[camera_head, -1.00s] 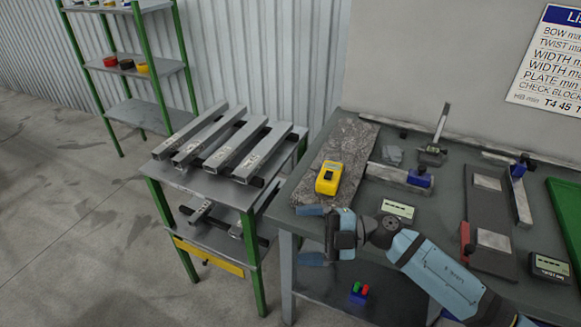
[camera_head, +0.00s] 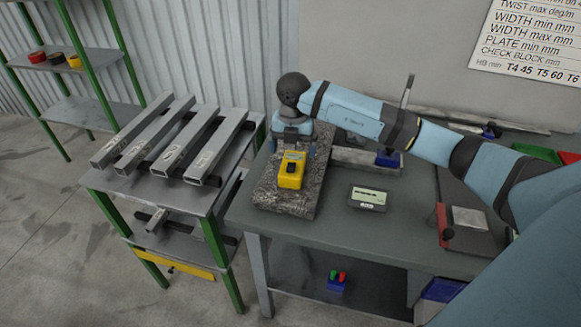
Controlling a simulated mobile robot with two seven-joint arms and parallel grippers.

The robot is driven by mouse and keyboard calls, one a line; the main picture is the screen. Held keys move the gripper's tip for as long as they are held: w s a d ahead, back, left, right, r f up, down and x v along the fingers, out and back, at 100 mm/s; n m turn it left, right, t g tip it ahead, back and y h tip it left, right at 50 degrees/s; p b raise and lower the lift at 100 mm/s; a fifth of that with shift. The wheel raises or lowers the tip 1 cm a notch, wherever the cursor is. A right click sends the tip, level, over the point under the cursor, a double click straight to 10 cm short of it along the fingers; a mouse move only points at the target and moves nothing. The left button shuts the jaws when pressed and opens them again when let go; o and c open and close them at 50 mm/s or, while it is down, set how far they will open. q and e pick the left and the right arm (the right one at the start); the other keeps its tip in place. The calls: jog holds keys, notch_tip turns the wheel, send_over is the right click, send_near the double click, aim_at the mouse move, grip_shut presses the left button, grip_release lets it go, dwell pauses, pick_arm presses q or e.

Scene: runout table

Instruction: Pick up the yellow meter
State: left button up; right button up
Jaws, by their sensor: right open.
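The yellow meter (camera_head: 291,171), with a dark face, lies on the grey stone plate (camera_head: 283,202) at the left end of the workbench. My right gripper (camera_head: 291,146) is just behind the meter's far end, with its fingers spread to either side and pointing down. It is open, and nothing shows held in it. The view does not settle whether the fingers touch the meter or the plate. My left gripper is out of view.
A cart (camera_head: 104,178) with several square steel tubes stands left of the workbench (camera_head: 335,230). A display device (camera_head: 368,198) lies right of the plate. My right forearm covers much of the bench's back. A green-posted shelf (camera_head: 92,112) stands at the far left.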

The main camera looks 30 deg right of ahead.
aim_at(285, 180)
notch_tip(285, 180, down, 8)
jog(key=shift+w+r+p, duration=0.1)
jog(key=shift+w+p, duration=0.05)
jog(key=shift+p, duration=0.6)
jog(key=c, duration=1.1)
